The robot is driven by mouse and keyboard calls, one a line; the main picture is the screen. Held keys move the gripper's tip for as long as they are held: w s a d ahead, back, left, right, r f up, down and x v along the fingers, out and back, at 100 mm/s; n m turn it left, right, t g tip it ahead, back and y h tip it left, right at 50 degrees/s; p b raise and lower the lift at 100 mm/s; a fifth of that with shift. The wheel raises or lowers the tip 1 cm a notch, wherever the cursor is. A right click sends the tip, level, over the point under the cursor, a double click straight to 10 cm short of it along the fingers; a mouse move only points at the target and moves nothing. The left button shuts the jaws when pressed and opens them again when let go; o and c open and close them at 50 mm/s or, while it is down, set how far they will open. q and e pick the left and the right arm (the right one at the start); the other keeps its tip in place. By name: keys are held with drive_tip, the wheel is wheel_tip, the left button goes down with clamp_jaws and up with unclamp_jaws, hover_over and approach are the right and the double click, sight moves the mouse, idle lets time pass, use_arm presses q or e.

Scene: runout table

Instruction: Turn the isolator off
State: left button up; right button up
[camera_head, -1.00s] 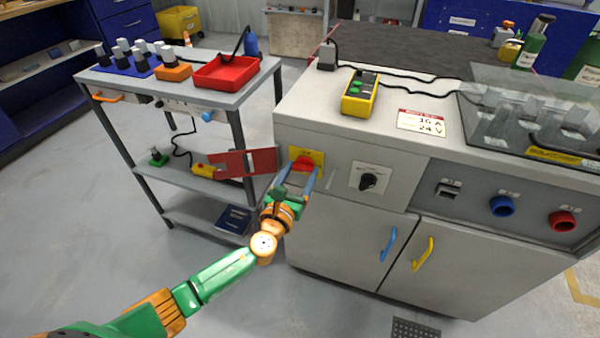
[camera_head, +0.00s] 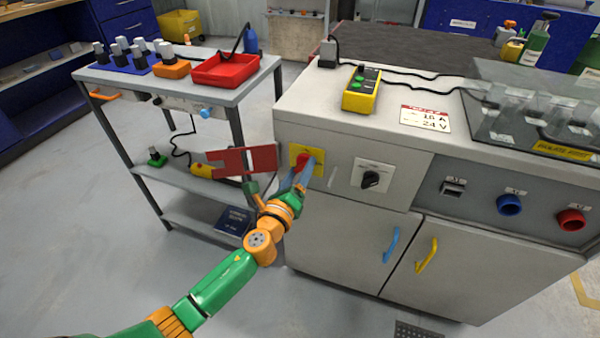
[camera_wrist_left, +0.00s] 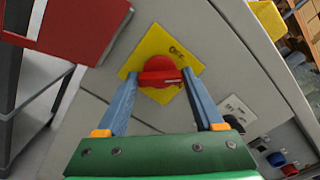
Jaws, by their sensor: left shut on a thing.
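The isolator is a red knob (camera_head: 302,161) on a yellow plate (camera_head: 318,156) on the front of the grey-white cabinet, at its left end. My left gripper (camera_head: 305,168) is at the knob, its fingers partly overlapping it in the head view. In the left wrist view the knob (camera_wrist_left: 160,78) sits between the two blue-grey fingers, which are shut on the ends of its handle bar. The word OFF shows at the upper right of the plate (camera_wrist_left: 158,42). My right gripper is not in view.
A red panel (camera_head: 235,161) sticks out left of the isolator, close to my left gripper. A black selector switch (camera_head: 371,179) is to the right. Blue (camera_head: 391,245) and yellow (camera_head: 427,256) door handles are below. A trolley with a red tray (camera_head: 225,70) stands at the left.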

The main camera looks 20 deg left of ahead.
use_arm(q)
drive_tip(key=n, duration=0.4)
drive_tip(key=shift+f+n+b, duration=0.15)
drive_tip(key=shift+n+b, duration=0.15)
drive_tip(key=shift+n, duration=2)
drive_tip(key=o, duration=1.4)
drive_tip(key=shift+s, duration=0.15)
drive_tip(key=s, duration=0.7)
drive_tip(key=shift+a, duration=0.15)
drive_tip(key=shift+w, duration=0.1)
